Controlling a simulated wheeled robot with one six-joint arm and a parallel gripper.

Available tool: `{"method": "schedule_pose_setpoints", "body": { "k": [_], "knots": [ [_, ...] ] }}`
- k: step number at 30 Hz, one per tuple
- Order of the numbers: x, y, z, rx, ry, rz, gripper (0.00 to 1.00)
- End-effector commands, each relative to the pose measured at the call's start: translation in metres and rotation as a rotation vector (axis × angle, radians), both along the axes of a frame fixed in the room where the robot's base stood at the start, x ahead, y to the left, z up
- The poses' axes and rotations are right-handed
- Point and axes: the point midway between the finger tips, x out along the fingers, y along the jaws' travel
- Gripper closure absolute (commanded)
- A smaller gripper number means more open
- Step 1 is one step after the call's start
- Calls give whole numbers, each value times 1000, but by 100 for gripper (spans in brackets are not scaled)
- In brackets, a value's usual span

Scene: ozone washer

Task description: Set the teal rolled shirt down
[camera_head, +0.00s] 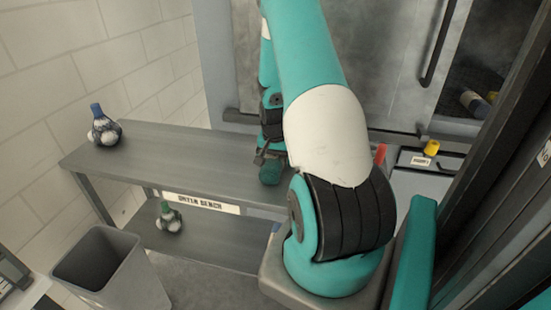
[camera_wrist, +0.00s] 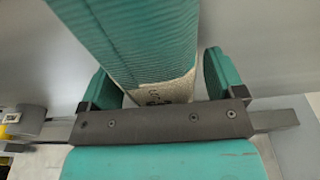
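The teal rolled shirt (camera_wrist: 135,35) fills the upper middle of the wrist view. It is a ribbed roll with a cream end (camera_wrist: 165,88) bearing dark marks; the bar of my gripper hides its lowest part. My gripper (camera_wrist: 160,75) has one finger on each side of the roll, set wide apart. A narrow strip of background shows between the roll and the right finger; the left finger is very near the roll's edge. In the head view my gripper (camera_head: 262,158) is low over the right part of the bench, with a green piece at the bench top, partly hidden by my arm.
The grey bench (camera_head: 190,150) has clear room left of my gripper. A blue-topped speckled item (camera_head: 103,127) stands at its left end. A green-topped one (camera_head: 168,217) is on the lower shelf. A grey bin (camera_head: 110,270) stands in front. Grey machine doors (camera_head: 390,60) rise behind.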

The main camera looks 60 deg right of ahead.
Motion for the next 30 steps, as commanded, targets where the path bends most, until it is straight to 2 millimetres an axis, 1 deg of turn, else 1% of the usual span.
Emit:
{"method": "schedule_pose_setpoints", "body": {
  "k": [7, 11, 14, 21, 24, 27, 30],
  "knots": [
    [0, 0, 1, 0, 0, 0, 11],
    [0, 0, 7, -1, 0, 0, 11],
    [0, 2, 21, -3, -2, 0, 11],
    [-3, 9, 74, -5, -5, -1, 11],
    [-4, 12, 93, -5, -4, 0, 11],
    [-4, 15, 108, -3, -2, 0, 11],
    [-5, 16, 117, -1, 0, 0, 11]
  ]
}}
